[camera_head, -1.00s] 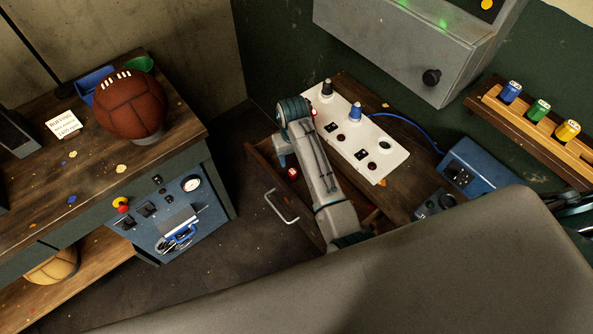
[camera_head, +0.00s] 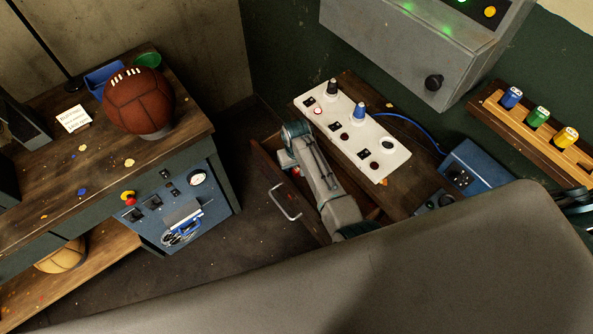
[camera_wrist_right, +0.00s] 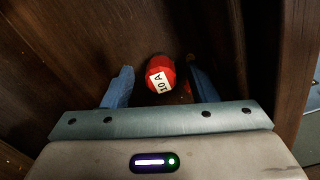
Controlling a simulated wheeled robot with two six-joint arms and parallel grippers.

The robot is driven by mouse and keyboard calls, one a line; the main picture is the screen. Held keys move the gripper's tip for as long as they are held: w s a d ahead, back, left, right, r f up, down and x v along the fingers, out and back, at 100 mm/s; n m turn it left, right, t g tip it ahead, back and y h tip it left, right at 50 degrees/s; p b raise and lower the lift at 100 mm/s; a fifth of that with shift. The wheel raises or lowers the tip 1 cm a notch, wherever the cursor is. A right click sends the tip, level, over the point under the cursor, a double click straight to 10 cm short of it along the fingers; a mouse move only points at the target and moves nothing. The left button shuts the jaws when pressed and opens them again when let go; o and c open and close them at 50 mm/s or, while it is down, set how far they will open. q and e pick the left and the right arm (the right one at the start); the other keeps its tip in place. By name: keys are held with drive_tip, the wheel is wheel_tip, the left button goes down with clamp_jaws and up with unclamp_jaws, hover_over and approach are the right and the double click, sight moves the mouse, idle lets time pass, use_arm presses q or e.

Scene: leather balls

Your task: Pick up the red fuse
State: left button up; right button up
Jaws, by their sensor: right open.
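The red fuse (camera_wrist_right: 160,73), with a white label reading 10A, lies in the open wooden drawer (camera_head: 265,165). In the right wrist view it sits between the two blue fingertips of my right gripper (camera_wrist_right: 162,88), with a visible gap to each side. My right gripper (camera_head: 287,163) is open and reaches down into the drawer in the head view. Only a small red patch of the fuse (camera_head: 296,172) shows there, beside the gripper. My left gripper is not in view.
Drawer walls stand close around the right gripper. A white switch panel (camera_head: 395,150) lies on the bench above the drawer. Blue (camera_head: 511,97), green (camera_head: 538,116) and yellow (camera_head: 565,137) fuses stand in a wooden rack at the right. A leather ball (camera_head: 138,102) rests on the left bench.

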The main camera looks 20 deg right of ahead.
drive_tip(key=shift+c, duration=0.4)
drive_tip(key=c, duration=0.9)
drive_tip(key=shift+r, duration=0.2)
